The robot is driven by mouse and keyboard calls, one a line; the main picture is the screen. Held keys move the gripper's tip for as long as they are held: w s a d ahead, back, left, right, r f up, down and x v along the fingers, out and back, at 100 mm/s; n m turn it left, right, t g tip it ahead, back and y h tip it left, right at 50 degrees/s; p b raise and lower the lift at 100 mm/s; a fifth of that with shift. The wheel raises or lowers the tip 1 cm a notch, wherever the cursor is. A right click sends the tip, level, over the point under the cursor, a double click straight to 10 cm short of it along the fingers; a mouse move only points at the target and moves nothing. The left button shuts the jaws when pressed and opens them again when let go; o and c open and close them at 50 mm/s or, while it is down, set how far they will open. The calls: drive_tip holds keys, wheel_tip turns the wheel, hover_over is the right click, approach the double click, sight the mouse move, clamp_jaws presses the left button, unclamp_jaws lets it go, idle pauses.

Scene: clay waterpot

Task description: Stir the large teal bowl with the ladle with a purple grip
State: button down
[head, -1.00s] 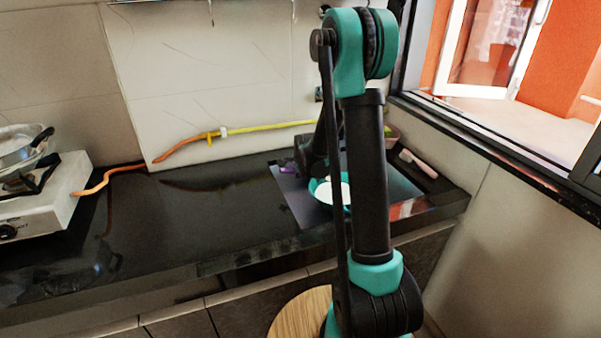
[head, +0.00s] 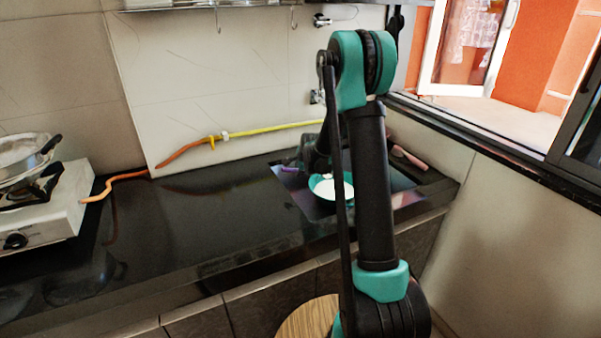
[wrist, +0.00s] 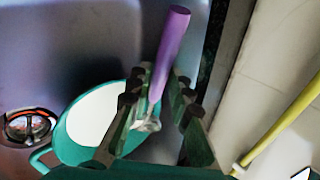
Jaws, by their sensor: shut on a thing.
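The large teal bowl (wrist: 68,150) holds something white and fills the lower left of the wrist view.
A stove (head: 52,215) with a metal pan (head: 25,158) stands at the left. A yellow and orange hose (head: 225,134) runs along the back wall, also seen in the wrist view (wrist: 285,120). The counter's middle is clear.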

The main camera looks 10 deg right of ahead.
drive_tip(key=shift+s+d+r+m+t+y, duration=0.3)
drive_tip(key=shift+s+d+r+t+y, duration=0.4)
drive_tip(key=shift+s+d+t+y, duration=0.3)
